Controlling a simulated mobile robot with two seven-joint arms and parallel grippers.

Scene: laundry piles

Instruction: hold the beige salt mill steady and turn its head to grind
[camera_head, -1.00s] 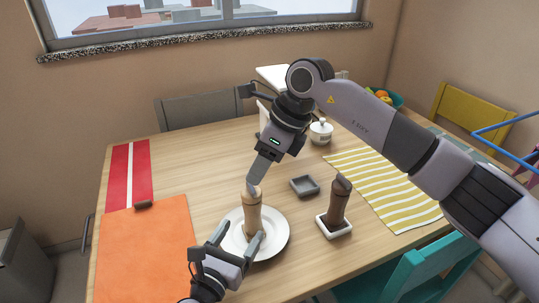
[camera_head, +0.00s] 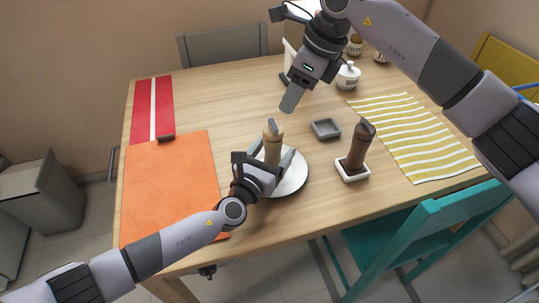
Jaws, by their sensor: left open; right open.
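The beige salt mill (camera_head: 273,151) stands upright on a round white plate (camera_head: 297,178), with a dark tip on its head. My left gripper (camera_head: 271,157) is at the mill's body with its fingers open on either side of it. Whether a finger touches the mill I cannot tell. My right gripper (camera_head: 290,99) is open and empty, above and to the right of the mill's head, apart from it. Only one of its fingers shows clearly.
A dark brown mill (camera_head: 358,146) stands in a small white tray (camera_head: 353,176) to the right. A grey square dish (camera_head: 326,129) lies behind it. A white lidded pot (camera_head: 348,76) stands farther back. An orange mat (camera_head: 170,185) lies left, a yellow striped cloth (camera_head: 412,135) right.

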